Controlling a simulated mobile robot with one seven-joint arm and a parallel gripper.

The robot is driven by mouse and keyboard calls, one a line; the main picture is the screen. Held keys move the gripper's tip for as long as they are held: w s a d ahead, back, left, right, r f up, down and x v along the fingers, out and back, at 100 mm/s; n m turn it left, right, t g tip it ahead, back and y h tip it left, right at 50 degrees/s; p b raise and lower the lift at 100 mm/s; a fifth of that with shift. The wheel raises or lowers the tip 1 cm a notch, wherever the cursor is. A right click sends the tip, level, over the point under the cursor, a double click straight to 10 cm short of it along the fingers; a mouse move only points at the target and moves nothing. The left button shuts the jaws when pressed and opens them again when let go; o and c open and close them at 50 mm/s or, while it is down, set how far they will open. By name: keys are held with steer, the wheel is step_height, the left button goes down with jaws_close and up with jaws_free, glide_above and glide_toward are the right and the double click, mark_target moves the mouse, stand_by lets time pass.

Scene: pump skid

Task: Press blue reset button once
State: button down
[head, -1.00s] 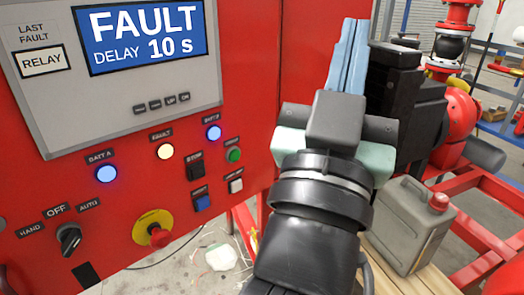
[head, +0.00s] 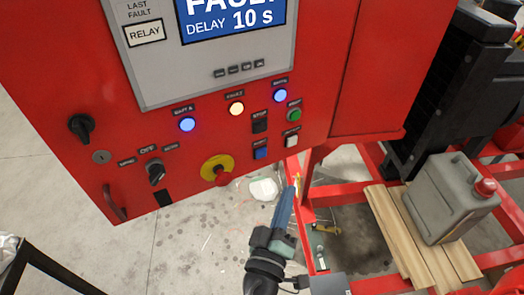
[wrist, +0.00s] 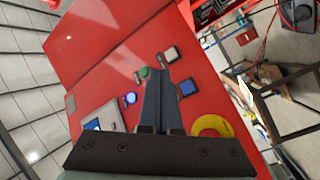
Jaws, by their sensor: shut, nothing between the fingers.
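In the wrist view the blue button (wrist: 187,88) shows just right of the fingertips. My gripper (head: 290,190) is shut and empty, with long blue-grey fingers pointing up toward the panel's lower edge, below and right of the blue button in the head view. In the wrist view my gripper (wrist: 160,74) covers part of the panel near the green button (wrist: 145,72). Contact with the panel does not show.
A yellow-ringed red emergency stop (head: 219,169) sticks out left of the blue button. The screen (head: 232,18) reads FAULT, DELAY 10 s. A grey jerrycan (head: 447,200) stands on wooden planks (head: 393,225) at the right. Red frame rails run beside my arm.

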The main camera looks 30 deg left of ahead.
mark_target(267, 151)
steer(key=w+a, duration=0.5)
steer(key=a, duration=0.2)
steer(key=shift+p, duration=0.4)
steer(key=shift+w+a, duration=0.1)
stand_by(1.9)
steer(key=shift+w+a+b, duration=0.2)
steer(key=shift+a+b, duration=0.1)
steer(key=shift+w+a+r, duration=0.1)
steer(key=shift+w+a, duration=0.15)
steer(key=shift+a, duration=0.1)
stand_by(0.9)
steer(key=shift+s+d+b, duration=0.3)
steer(key=shift+s+d, duration=0.2)
steer(key=shift+d, duration=0.15)
